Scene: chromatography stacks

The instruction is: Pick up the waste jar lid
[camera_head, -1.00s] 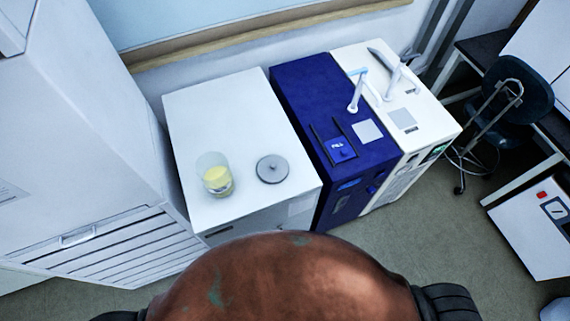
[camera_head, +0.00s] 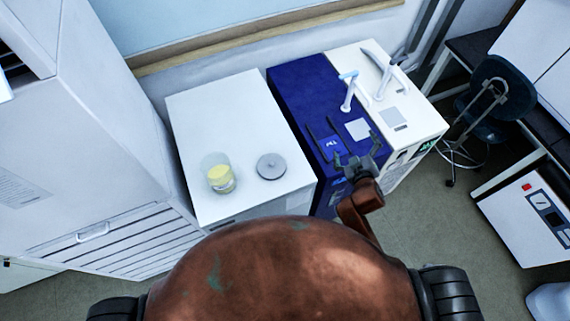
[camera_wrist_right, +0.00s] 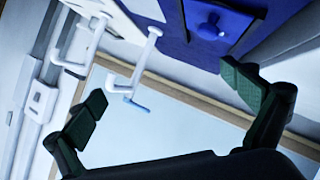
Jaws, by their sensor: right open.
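The waste jar lid (camera_head: 271,166) is a grey disc with a small knob, lying flat on the white cabinet top. The jar (camera_head: 219,173) is clear glass with yellow contents and stands open to the left of the lid. My right gripper (camera_head: 355,160) is in front of the blue unit, to the right of the lid and apart from it. In the right wrist view, my right gripper (camera_wrist_right: 160,95) has its two dark fingers wide apart with nothing between them. The lid and jar are not in the wrist view. My left gripper is not in view.
The white cabinet (camera_head: 240,115) has free top space behind the jar and lid. The blue unit (camera_head: 295,95) carries rails and a white tap. A white unit (camera_head: 345,62) with taps stands beyond it. A tall white cabinet (camera_head: 95,150) bounds the left.

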